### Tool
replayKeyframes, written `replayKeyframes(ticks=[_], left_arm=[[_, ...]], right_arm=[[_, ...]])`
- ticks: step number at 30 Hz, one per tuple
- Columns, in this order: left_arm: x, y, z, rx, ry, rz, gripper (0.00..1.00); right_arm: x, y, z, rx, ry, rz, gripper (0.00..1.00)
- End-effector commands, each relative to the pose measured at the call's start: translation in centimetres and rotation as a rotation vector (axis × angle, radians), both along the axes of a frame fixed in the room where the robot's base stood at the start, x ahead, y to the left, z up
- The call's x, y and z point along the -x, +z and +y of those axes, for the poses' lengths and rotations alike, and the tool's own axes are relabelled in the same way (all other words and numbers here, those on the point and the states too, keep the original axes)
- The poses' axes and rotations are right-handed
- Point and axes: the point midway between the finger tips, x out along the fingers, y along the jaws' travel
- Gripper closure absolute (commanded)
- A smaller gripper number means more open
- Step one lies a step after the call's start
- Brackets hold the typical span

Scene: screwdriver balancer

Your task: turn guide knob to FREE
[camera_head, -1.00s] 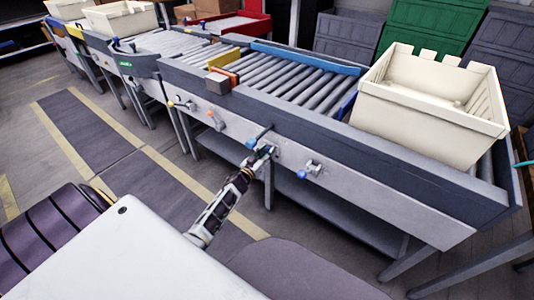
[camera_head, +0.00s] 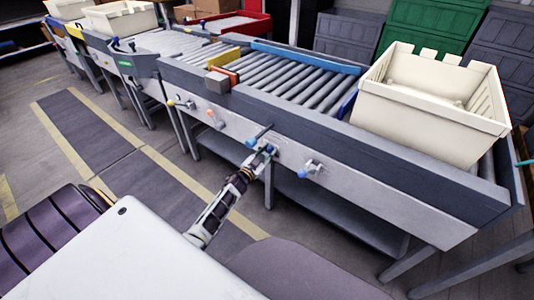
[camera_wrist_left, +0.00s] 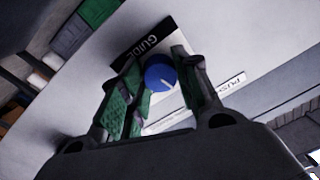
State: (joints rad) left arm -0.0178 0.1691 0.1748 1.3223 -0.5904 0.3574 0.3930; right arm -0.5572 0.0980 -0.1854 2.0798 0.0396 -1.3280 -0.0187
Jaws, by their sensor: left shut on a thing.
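The guide knob (camera_wrist_left: 160,76) is a blue round knob with a short white mark on its face, below a black and white label reading GUIDE (camera_wrist_left: 150,40) in the left wrist view. My left gripper (camera_wrist_left: 157,68) has its green-padded fingers on either side of the knob and is shut on it. In the head view the left gripper (camera_head: 263,152) reaches the grey front panel (camera_head: 345,188) of the conveyor; the knob there is small and partly covered by the fingers. The words around the knob's positions are not readable. My right gripper is not in view.
A cream crate (camera_head: 430,125) stands on the conveyor's right end. A second label (camera_wrist_left: 228,84) lies right of the knob.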

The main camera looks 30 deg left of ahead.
Motion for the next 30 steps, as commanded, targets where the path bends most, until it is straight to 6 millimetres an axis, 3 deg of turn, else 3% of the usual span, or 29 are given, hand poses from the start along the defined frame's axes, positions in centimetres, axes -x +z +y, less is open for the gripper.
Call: replayKeyframes(ticks=[20, 30], left_arm=[[0.0, -0.2, 0.0, -0.523, -0.001, -0.042, 0.92], [0.0, -0.3, 0.0, -0.810, -0.002, -0.064, 0.92]], right_arm=[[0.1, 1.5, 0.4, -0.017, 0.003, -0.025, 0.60], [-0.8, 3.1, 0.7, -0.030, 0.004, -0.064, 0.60]])
